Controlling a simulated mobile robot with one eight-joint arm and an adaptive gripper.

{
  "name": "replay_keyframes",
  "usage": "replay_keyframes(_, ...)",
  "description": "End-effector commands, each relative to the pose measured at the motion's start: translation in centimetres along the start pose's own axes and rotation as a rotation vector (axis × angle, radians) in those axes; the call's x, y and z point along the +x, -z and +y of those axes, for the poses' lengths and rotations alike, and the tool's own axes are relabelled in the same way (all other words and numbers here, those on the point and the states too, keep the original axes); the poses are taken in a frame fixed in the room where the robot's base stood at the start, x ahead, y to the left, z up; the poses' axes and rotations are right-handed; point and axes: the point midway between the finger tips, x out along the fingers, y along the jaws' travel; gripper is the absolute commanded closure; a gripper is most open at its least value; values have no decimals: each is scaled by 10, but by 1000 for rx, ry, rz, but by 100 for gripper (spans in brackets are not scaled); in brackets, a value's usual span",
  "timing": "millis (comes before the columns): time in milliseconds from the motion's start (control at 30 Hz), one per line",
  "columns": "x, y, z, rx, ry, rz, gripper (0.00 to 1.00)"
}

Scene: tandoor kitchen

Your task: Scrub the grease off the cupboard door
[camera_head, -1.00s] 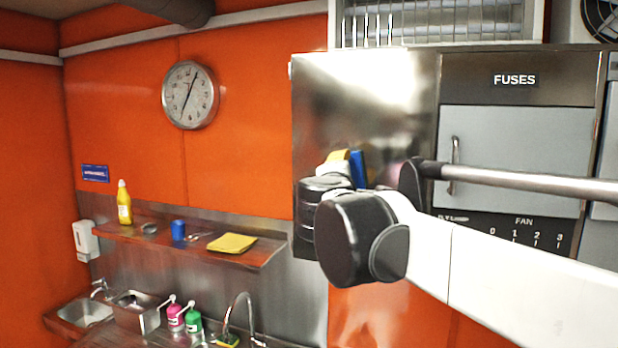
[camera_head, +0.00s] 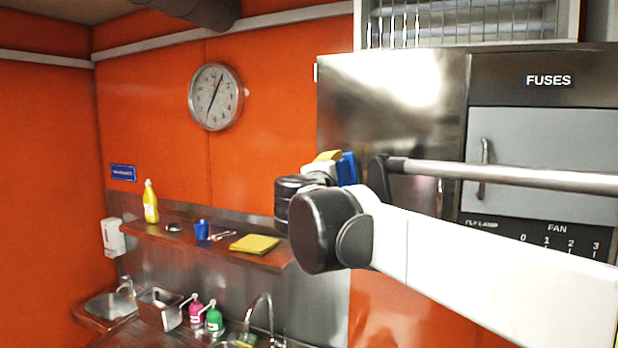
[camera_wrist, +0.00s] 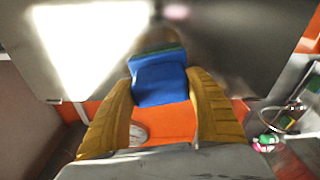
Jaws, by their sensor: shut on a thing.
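The cupboard door (camera_head: 392,105) is a shiny steel panel left of the fuse cabinet. It also fills the top of the wrist view (camera_wrist: 215,40), with a bright glare on its left. My gripper (camera_head: 336,165) has yellow fingers and is in front of the door's lower left part. It is shut on a blue block with a green layer (camera_wrist: 160,80), seemingly a scrubbing sponge; its blue side shows in the head view (camera_head: 349,168). The block's far side is hidden, so I cannot tell whether it touches the door. I cannot make out clear grease.
Below are a sink (camera_head: 108,306) and pump bottles (camera_head: 213,319). The fuse cabinet (camera_head: 545,145) with its handle is at right.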

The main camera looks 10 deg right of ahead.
Motion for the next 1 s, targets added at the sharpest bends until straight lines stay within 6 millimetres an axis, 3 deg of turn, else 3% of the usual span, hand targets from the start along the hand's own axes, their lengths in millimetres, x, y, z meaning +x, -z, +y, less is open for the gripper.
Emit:
replay_keyframes(567,-2,-1,27,0,0,-1,63)
replay_keyframes(1000,-3,-35,19,0,1,-3,63)
